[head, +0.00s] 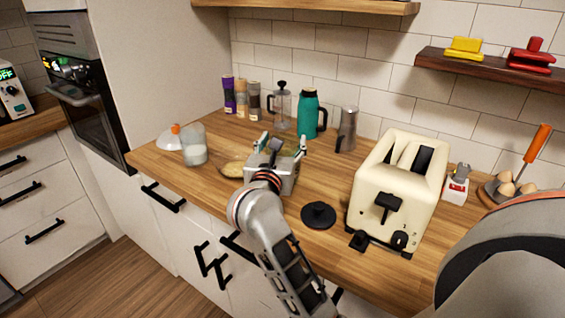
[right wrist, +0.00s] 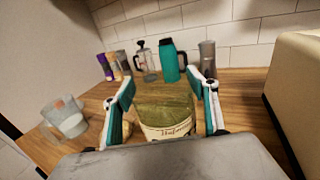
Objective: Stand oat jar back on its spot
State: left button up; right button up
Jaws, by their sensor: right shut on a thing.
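The oat jar (right wrist: 165,112) is a clear jar with yellow-green contents and a pale lettered label, seen in the right wrist view. My right gripper (head: 282,146) is over the counter in the head view, its body hiding most or all of the jar there. In the right wrist view its teal-padded fingers (right wrist: 162,92) stand on both sides of the jar, shut on it. The jar looks roughly upright. Its base is hidden, so I cannot tell whether it touches the counter. My left gripper is not in view.
A pale flat round thing (head: 233,168) lies left of the gripper, near a glass jar with white contents (head: 194,147). A black disc (head: 318,215) and cream toaster (head: 398,180) are to the right. A French press (head: 281,108) and teal jug (head: 309,115) stand behind.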

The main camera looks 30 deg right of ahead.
notch_tip(320, 180, down, 4)
jog(key=shift+f, duration=0.25)
jog(key=shift+f+b, duration=0.3)
jog(key=shift+f, duration=0.1)
jog(key=shift+f, duration=0.15)
jog(key=o, duration=1.8)
jog(key=shift+o, duration=0.2)
